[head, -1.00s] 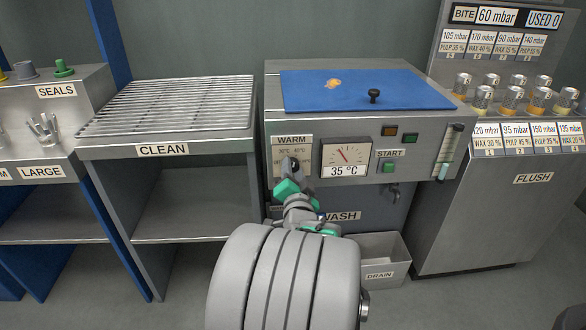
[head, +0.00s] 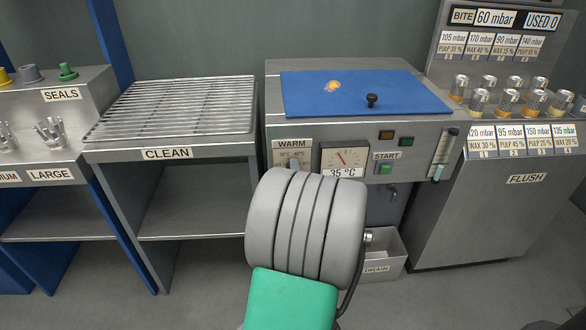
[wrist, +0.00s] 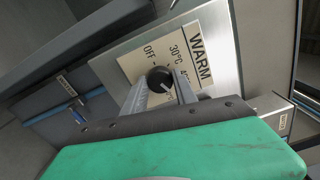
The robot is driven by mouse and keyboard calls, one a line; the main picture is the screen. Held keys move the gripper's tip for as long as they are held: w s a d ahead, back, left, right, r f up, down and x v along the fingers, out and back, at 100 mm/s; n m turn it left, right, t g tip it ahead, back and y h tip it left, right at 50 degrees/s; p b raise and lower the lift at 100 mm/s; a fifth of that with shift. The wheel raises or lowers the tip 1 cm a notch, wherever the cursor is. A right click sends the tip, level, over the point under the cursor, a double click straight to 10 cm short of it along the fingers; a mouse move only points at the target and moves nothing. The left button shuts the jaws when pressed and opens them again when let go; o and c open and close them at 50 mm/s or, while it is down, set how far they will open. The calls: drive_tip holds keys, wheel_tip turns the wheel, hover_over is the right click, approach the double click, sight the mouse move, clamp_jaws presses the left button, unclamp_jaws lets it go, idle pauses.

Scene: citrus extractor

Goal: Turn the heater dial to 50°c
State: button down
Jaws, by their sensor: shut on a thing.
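The heater dial (wrist: 159,79) is a round black knob with a light pointer mark on a cream plate labelled WARM (wrist: 201,58). In the wrist view my gripper (wrist: 160,88) is shut on the dial, with a finger on each side. In the head view my arm hides most of the dial and the gripper; the WARM label (head: 292,143) shows above. The gauge (head: 343,158) beside it reads 35 °C, its lower edge partly covered.
The START button (head: 381,168) and two indicator windows are right of the gauge. A blue lid (head: 420,92) with a black knob covers the washer top. The CLEAN rack (head: 115,135) stands left. A DRAIN bin (head: 390,245) sits below.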

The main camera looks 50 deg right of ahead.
drive_tip(key=shift+m+p, duration=1.05)
drive_tip(key=shift+m, duration=1.25)
drive_tip(key=c, duration=1)
unclamp_jaws()
drive_tip(key=shift+o, duration=0.2)
drive_tip(key=b+v, duration=0.2)
drive_tip(key=v, duration=0.6)
